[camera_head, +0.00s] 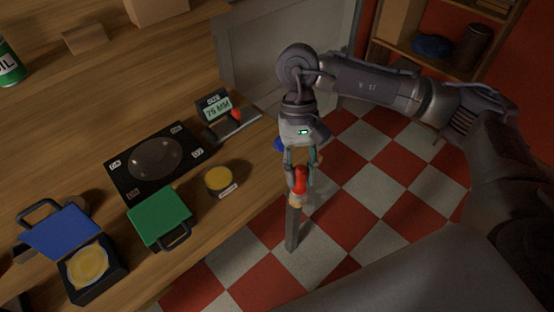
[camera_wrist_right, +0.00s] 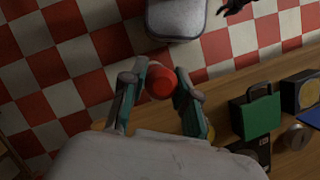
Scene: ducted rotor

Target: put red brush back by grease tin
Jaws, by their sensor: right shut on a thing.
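My right gripper (camera_head: 301,160) is shut on the red brush (camera_head: 299,181), red handle up between the fingers, held upright off the table's right edge. In the right wrist view, the red end (camera_wrist_right: 160,83) sits between the fingertips (camera_wrist_right: 160,88). A grey-brown bar runs below the brush in the head view; I cannot tell whether it is part of it. A round tin with a yellow top (camera_head: 218,179), seemingly the grease tin, stands near the table edge, left of the gripper. A dark shape at the wrist view's top, perhaps my left gripper (camera_wrist_right: 236,6), is cut off.
The wooden table (camera_head: 60,140) holds a black plate (camera_head: 118,178), a green case (camera_head: 160,218), a blue-lidded box (camera_head: 58,232) and a small display (camera_head: 216,107). Checkered floor (camera_head: 345,140) lies below the brush.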

